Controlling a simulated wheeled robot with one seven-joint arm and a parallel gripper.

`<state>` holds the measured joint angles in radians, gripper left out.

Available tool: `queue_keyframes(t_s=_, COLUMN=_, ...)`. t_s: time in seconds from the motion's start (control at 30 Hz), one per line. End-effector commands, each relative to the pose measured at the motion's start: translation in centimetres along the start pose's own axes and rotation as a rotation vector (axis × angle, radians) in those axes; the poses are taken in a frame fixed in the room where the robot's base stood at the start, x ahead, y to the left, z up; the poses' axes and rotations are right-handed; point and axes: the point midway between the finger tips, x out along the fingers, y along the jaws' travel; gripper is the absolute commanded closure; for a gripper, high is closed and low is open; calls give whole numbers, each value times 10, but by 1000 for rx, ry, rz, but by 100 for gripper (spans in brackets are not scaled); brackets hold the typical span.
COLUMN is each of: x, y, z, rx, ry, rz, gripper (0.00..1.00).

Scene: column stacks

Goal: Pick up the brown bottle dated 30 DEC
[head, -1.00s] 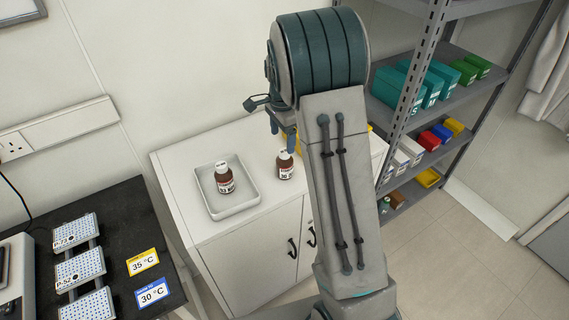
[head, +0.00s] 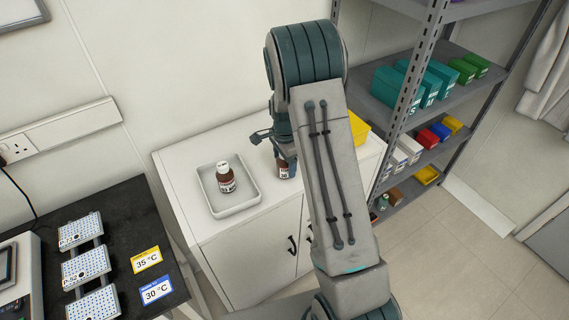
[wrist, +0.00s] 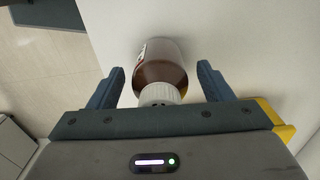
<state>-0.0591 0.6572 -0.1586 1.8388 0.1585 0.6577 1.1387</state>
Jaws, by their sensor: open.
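A brown bottle (head: 283,171) with a label that seems to read 30 stands on the white cabinet, right of the tray. My arm and gripper (head: 272,143) partly cover it, and its cap is hidden in the head view. In the wrist view the bottle (wrist: 160,68) with its white cap lies between the two fingers of my open gripper (wrist: 160,85), with a gap on each side. A second brown bottle (head: 226,179) with a white cap stands upright in the white tray (head: 211,209). Its date is too small to read surely.
A grey shelf rack (head: 408,100) with boxes rises at the right. A dark bench (head: 125,215) with racks is at the left.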

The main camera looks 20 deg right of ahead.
Motion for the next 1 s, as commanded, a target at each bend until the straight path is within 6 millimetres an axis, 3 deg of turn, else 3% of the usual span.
queue_keyframes(t_s=0.07, x=0, y=0, z=0, rx=0, ry=0, rz=0, gripper=32)
queue_keyframes(t_s=0.23, x=0, y=0, z=0, rx=0, ry=0, rz=0, gripper=80)
queue_keyframes(t_s=0.67, x=-6, y=-1, z=0, rx=-1, ry=1, rz=-2, gripper=80)
queue_keyframes(t_s=0.93, x=-43, y=-1, z=0, rx=-1, ry=1, rz=-7, gripper=80)
queue_keyframes(t_s=1.0, x=-50, y=13, z=-13, rx=5, ry=1, rz=-4, gripper=80)
